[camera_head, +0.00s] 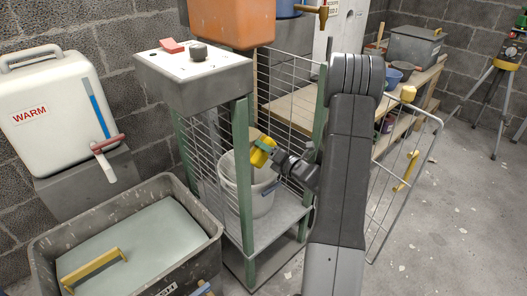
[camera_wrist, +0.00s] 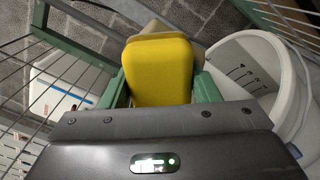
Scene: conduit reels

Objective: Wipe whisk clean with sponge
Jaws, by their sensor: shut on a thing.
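A yellow block that looks like the sponge (camera_wrist: 158,72) is between the green fingers of my gripper (camera_wrist: 160,90) in the wrist view. The fingers press on its two sides. In the head view my gripper (camera_head: 267,152) holds the sponge (camera_head: 259,157) inside the mesh-sided stand, above the white bucket (camera_head: 236,187). The bucket (camera_wrist: 262,65), with marks on its inner wall, is to the right of the sponge in the wrist view. A beige thing (camera_wrist: 158,27) shows behind the sponge; I cannot tell what it is. I cannot make out the whisk in either view.
Green posts (camera_head: 245,180) and wire mesh surround the bucket. A grey control box (camera_head: 195,75) is above. The stand's wire gate (camera_head: 405,180) is open, right of my arm. A grey tub (camera_head: 205,240) and a white WARM tank (camera_head: 50,105) are left.

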